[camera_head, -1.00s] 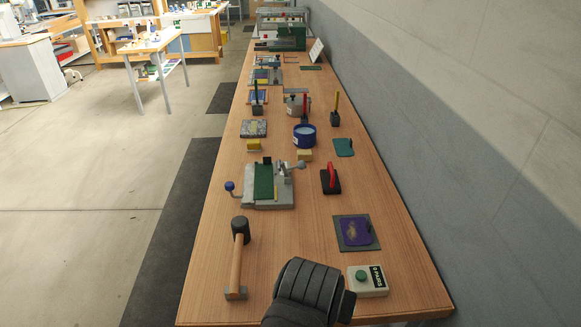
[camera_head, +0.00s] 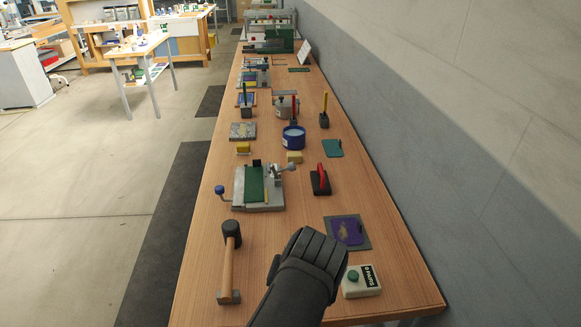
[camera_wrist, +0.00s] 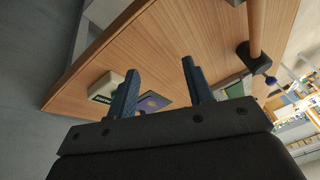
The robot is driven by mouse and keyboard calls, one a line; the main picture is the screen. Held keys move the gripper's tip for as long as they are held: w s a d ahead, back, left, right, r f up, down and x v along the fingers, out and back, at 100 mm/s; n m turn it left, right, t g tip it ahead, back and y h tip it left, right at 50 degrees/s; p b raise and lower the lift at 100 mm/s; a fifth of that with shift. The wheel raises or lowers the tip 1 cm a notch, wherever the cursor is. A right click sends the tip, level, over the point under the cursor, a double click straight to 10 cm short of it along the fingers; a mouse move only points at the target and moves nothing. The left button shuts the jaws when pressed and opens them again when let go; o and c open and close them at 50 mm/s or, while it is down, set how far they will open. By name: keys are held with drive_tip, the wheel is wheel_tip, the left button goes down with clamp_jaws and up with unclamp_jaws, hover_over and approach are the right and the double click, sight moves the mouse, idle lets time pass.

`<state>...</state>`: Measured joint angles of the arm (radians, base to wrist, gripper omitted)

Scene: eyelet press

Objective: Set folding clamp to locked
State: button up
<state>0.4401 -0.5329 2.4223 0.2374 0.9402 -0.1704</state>
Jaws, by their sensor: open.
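A grey fixture (camera_head: 272,198) with a green plate (camera_head: 253,182) stands on the bench beyond my arm. At its back right is a small metal clamp (camera_head: 277,173) with a grey ball-ended handle (camera_head: 291,167); the clamp's exact position is too small to tell. A blue ball knob (camera_head: 220,189) sticks out at the fixture's left. My gripper (camera_wrist: 160,66) is open and empty in the wrist view, above the bench's near end and apart from the fixture. In the head view my dark arm hides the fingers. Part of the green plate (camera_wrist: 235,90) shows beyond the right finger.
A mallet (camera_head: 228,262) lies left of my arm. A white box with a green button (camera_head: 360,282) and a purple pad (camera_head: 346,231) are to its right. A red-handled black block (camera_head: 320,181) stands right of the fixture. The wall borders the bench's right side.

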drive_tip(key=w+a+r+y, duration=0.1)
drive_tip(key=w+a+y, duration=0.4)
drive_tip(key=w, duration=0.4)
drive_tip(key=m+t+y, duration=0.4)
drive_tip(key=t, duration=0.7)
approach(293, 166)
drive_tip(key=x, duration=0.7)
drive_tip(key=f+x, duration=0.1)
drive_tip(key=x, duration=0.3)
drive_tip(key=shift+w+d, duration=0.15)
drive_tip(key=shift+d, duration=0.2)
clamp_jaws()
